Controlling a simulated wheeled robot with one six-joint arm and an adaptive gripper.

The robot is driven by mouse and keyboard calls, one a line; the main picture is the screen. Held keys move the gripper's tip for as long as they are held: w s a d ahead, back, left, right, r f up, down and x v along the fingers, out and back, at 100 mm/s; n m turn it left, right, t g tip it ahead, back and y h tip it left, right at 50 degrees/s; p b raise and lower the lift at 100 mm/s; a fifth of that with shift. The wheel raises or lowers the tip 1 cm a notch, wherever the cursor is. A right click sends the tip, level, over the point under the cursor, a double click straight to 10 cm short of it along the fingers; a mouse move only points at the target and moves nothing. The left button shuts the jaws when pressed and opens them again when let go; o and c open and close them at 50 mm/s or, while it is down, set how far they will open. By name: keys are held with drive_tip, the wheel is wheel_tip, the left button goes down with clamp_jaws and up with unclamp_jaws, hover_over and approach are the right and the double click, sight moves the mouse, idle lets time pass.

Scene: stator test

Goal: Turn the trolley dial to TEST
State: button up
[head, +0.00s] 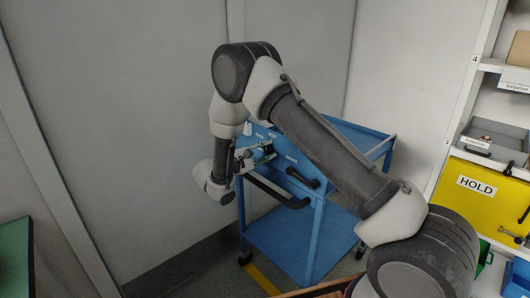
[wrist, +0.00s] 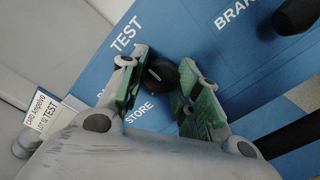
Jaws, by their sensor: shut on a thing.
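The black trolley dial (wrist: 160,74) sits on the blue panel between the green-padded fingers of my gripper (wrist: 160,92) in the wrist view. The fingers are shut on it, one on each side. A short light mark shows on the dial, but its exact heading is hard to tell. The word TEST (wrist: 126,34) is above left of the dial and STORE (wrist: 141,108) is below it. Another label on the left is mostly hidden by a finger. In the head view my gripper (head: 254,154) is at the top of the blue trolley (head: 310,222), and the dial cannot be made out.
A black knob (wrist: 296,16) stands by the partly cut-off BRAKE label. The trolley has a black push handle (head: 275,193). A white card (wrist: 42,113) with TEST lettering is at the left of the wrist view. A yellow HOLD bin (head: 478,200) is on shelving at the right.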

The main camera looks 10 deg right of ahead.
drive_tip(key=o, duration=1)
drive_tip(key=v, duration=1.2)
drive_tip(key=shift+f, duration=0.1)
